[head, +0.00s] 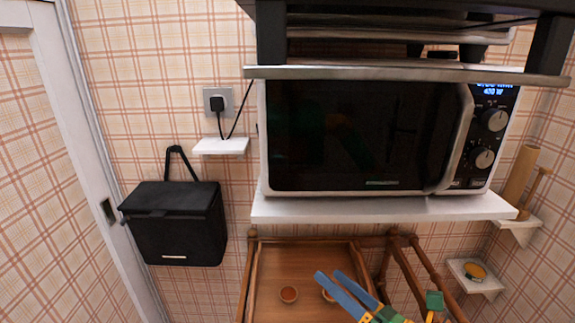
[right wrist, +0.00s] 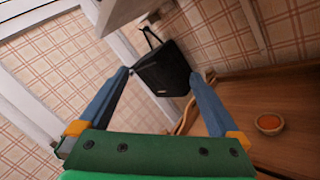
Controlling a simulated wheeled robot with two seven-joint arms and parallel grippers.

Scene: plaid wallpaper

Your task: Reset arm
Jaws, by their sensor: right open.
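My right gripper (head: 328,275) is at the bottom of the head view, above the wooden trolley top. Its two blue fingers are spread apart with nothing between them. In the right wrist view my right gripper (right wrist: 160,74) also shows open and empty, with the black hanging box beyond its fingertips. My left gripper is in neither view.
A microwave (head: 362,135) stands on a white shelf (head: 380,208). A black box (head: 175,222) hangs at left. Small corner shelves (head: 478,286) are at right.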

